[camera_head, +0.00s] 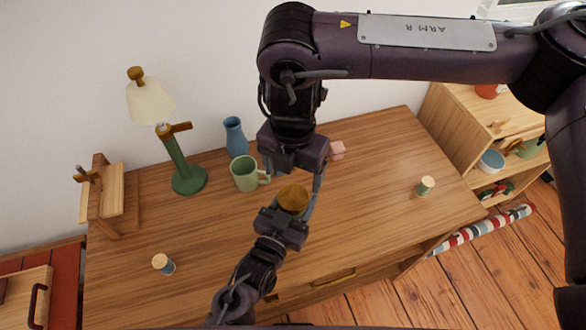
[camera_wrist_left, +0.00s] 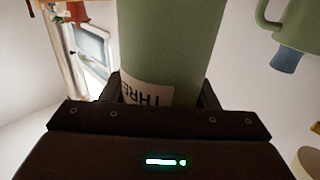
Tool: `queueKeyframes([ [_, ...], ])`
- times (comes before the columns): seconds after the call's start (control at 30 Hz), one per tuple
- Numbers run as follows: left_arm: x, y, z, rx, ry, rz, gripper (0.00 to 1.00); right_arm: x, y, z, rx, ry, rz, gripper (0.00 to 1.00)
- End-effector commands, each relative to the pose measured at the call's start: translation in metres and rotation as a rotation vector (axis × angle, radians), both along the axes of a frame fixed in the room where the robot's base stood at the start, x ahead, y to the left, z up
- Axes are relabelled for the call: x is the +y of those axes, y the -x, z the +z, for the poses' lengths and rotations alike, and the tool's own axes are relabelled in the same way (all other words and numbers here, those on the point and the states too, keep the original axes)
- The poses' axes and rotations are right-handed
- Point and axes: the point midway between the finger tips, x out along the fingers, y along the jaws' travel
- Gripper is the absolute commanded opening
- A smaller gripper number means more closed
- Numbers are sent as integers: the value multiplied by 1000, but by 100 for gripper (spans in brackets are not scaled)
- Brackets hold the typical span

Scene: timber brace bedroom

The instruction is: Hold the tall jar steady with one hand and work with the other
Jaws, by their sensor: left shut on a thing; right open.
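The tall jar shows a round brown lid (camera_head: 293,198) in the head view. In the left wrist view its pale green body (camera_wrist_left: 168,45) stands between my left fingers, with a white label (camera_wrist_left: 148,95) partly visible. My left gripper (camera_head: 291,211) is shut on the jar, coming from the near side. My right gripper (camera_head: 292,184) is open and points down over the jar, its fingers to either side near the lid. I cannot tell whether they touch it. The jar's lower part is hidden in the head view.
A green lamp (camera_head: 188,180) and wooden rack (camera_head: 103,195) are at left. Small jars stand at front left (camera_head: 164,264) and right (camera_head: 425,187). The desk's right half (camera_head: 375,165) is mostly clear.

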Motion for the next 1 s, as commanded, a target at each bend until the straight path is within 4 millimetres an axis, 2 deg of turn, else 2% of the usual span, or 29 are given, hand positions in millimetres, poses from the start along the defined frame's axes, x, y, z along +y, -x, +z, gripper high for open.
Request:
queueKeyframes([
  [0.47,0,0,0,-1,0,1,0,0,0,-3,1,0,-38,78],
  [0.57,0,0,0,-1,0,1,0,0,0,-11,4,1,-37,78],
  [0.83,0,0,1,-1,0,0,0,0,1,-53,4,1,-37,78],
  [1.0,0,0,1,-1,0,0,0,0,0,-72,2,1,-36,78],
])
